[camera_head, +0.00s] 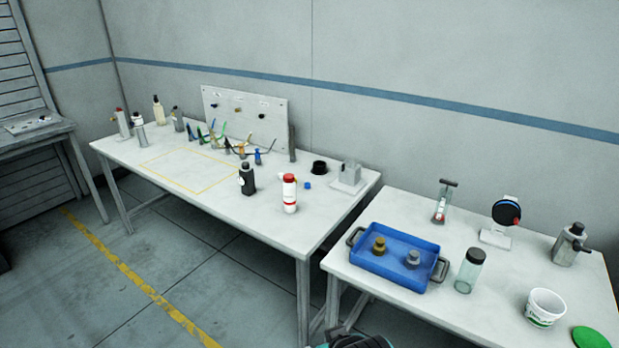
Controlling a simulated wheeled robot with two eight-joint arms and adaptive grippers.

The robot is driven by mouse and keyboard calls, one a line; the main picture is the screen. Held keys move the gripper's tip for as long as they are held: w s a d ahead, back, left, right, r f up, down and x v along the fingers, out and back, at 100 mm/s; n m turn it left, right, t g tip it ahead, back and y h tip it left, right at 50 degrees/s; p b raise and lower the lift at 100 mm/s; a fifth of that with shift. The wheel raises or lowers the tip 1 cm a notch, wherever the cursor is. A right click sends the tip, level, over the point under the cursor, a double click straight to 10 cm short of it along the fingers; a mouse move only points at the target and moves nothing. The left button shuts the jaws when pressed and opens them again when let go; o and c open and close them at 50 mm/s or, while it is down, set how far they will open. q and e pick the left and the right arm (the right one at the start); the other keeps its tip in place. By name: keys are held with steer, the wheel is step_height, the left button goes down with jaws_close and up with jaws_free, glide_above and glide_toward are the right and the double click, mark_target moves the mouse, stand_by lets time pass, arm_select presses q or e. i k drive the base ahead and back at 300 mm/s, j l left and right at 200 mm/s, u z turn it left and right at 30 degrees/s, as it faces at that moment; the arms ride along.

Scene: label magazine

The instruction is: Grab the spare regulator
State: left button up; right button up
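A blue tray (394,285) with dark handles stands on the right table. In it sit two small fittings that look like regulators: a brass-coloured one (379,246) on the left and a grey metal one (413,259) on the right. I cannot tell from the picture which is the spare. They stand apart, and nothing covers them. Neither gripper shows in the head view. A dark and teal piece at the bottom edge is cut off, and I cannot tell what it is.
Right of the tray are a clear jar (469,271), a white tub (544,308), a green disc (590,338) and a metal canister (569,245). The left table (230,220) holds bottles and a white panel (246,119). A gap separates the tables.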

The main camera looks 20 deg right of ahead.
mark_target(246, 177)
steer(key=i+z, duration=0.1)
steer(key=z, duration=0.9)
steer(key=i+j+z, duration=0.15)
steer(key=j+z, duration=0.15)
steer(key=i+j+z, duration=0.25)
steer(key=j+z, duration=0.3)
steer(key=j, duration=0.15)
steer(key=j+z, duration=0.3)
steer(key=j, duration=0.1)
